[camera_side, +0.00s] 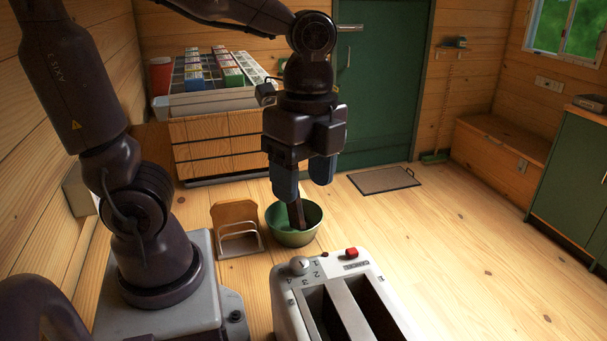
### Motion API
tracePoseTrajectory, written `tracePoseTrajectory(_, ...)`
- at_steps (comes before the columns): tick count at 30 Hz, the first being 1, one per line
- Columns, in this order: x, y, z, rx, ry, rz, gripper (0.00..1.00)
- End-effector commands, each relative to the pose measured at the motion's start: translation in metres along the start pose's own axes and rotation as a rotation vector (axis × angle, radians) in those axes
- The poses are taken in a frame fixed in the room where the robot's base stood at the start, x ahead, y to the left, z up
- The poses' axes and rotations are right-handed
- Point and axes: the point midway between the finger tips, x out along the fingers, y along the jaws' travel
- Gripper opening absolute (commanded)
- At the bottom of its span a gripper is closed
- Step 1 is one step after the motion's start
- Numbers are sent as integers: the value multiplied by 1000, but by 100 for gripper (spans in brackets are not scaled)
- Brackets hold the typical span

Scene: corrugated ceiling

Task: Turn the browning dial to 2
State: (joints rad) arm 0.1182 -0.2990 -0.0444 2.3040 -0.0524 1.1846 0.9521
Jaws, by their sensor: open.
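The toaster (283,303) stands at the bottom centre, light grey with dark slots and cut off by the frame's lower edge. I cannot tell which number the dial points to. A red button (351,252) sits to the right of the dial. My gripper (304,184) hangs above and behind the toaster with its fingers pointing down. It is open, with a gap between the fingers, and does not touch the dial.
A green bowl (309,231) with a brown item (296,213) in it stands behind the toaster, below my gripper. A wooden rack (236,222) is left of the bowl. A tray of small boxes (176,106) is at the back.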

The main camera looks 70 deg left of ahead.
Motion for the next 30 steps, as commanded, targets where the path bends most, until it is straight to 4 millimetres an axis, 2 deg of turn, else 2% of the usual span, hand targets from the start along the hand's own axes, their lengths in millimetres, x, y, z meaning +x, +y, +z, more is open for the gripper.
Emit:
tracePoseTrajectory(5, 1, 6, -7, 72, -8, -1, 57)
tracePoseTrajectory(8, 1, 8, -10, 287, -22, -7, 57)
tracePoseTrajectory(15, 2, 10, -12, 911, -61, -8, 57)
tracePoseTrajectory(19, 1, 8, -11, 1133, -73, -4, 57)
tracePoseTrajectory(25, 6, 8, -10, 1256, -76, 4, 57)
tracePoseTrajectory(30, 28, 8, -8, 1255, -76, 7, 57)
